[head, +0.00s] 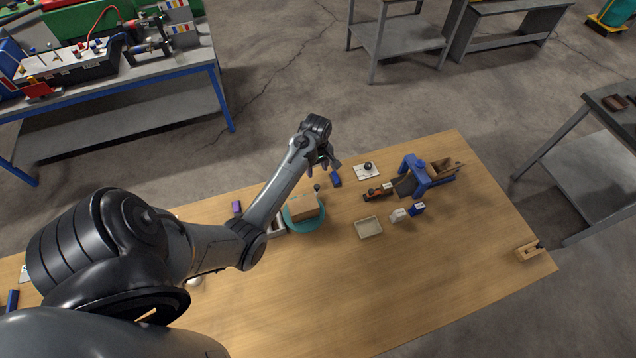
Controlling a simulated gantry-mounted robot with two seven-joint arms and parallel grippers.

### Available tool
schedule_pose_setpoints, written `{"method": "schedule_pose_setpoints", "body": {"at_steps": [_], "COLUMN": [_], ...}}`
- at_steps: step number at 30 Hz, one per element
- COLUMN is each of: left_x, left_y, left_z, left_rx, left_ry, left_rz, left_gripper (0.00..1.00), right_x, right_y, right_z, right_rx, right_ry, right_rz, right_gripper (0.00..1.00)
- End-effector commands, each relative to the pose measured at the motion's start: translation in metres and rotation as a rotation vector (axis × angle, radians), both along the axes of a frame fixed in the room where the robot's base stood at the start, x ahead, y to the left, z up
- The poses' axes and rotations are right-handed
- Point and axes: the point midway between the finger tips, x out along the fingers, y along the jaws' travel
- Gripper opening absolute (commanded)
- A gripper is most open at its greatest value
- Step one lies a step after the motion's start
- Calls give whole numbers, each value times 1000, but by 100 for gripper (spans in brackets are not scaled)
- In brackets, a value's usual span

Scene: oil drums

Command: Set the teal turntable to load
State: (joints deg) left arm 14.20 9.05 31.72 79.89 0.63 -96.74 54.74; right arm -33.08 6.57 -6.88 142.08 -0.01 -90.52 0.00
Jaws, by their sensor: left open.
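The teal turntable (305,228) is a round disc on the wooden table, just right of my left forearm. A tan box (304,206) stands on it and covers much of its top. A small dark knob (317,187) shows at the turntable's far edge. My left gripper (326,168) is open and empty, beyond the turntable and close to a small blue block (335,180). I cannot tell if it touches anything. Any load marking is too small to read. My right gripper is not in view.
A beige tray (369,227), a white item (398,215), a blue box (417,209), a blue device (415,170) and a white plate with a black knob (367,171) lie to the right. A purple block (237,208) is left. The table's front is clear.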

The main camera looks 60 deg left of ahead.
Motion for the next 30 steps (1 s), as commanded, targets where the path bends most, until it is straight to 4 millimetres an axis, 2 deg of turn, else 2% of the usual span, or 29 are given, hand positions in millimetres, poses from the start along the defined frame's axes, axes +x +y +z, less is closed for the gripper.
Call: {"method": "schedule_pose_setpoints", "body": {"at_steps": [12,18,24,30], "left_x": [-1,0,-1,0], "left_y": [-1,-1,0,0], "left_z": [-63,-87,-98,-99], "left_rx": [0,1,2,2], "left_ry": [2,1,0,0], "left_rz": [-3,-4,-4,-4], "left_gripper": [50,50,50,50], "right_x": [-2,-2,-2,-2], "right_y": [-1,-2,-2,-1], "right_z": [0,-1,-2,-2], "right_rx": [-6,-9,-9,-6], "right_ry": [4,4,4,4], "right_rz": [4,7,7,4], "right_gripper": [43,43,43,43]}}
